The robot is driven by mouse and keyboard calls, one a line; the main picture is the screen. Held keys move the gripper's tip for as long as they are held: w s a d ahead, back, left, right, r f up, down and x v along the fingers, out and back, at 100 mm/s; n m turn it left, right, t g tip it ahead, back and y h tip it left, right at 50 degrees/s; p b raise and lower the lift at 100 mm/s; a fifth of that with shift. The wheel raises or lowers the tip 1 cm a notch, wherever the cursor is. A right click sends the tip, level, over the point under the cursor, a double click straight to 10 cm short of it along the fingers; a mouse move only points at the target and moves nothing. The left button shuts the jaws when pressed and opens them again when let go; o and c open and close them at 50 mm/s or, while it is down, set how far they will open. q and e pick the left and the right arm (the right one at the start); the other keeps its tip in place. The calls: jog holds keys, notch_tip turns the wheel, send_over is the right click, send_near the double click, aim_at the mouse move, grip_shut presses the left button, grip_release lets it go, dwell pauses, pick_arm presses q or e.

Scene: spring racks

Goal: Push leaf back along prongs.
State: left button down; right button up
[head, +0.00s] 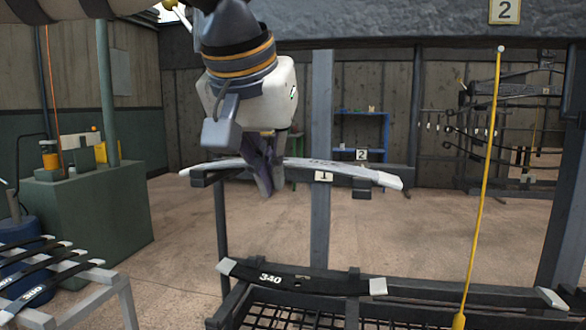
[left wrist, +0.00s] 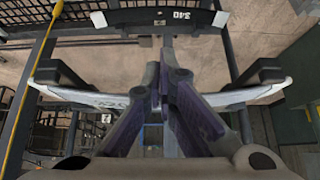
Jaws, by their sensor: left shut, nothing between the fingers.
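A pale grey, slightly curved leaf (head: 345,168) with light ends lies across two dark prongs (head: 362,188) of the rack, by the plate marked 1. My left gripper (head: 264,188) is shut and empty, fingers pointing down at the leaf's middle, left of the number plate. In the left wrist view, the leaf (left wrist: 95,98) runs left to right behind the shut fingers (left wrist: 160,78), which hide its middle. I cannot tell whether the fingers touch it. My right gripper is not in view.
A black leaf marked 340 (head: 312,281) lies on the lower rack over a mesh. A stand with several dark leaves (head: 45,275) is at the lower left. Grey rack posts (head: 321,120) stand behind the gripper.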

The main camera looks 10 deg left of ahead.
pick_arm(q)
jog(key=shift+w, duration=0.1)
jog(key=shift+w, duration=5.45)
jog(key=shift+s, duration=3.05)
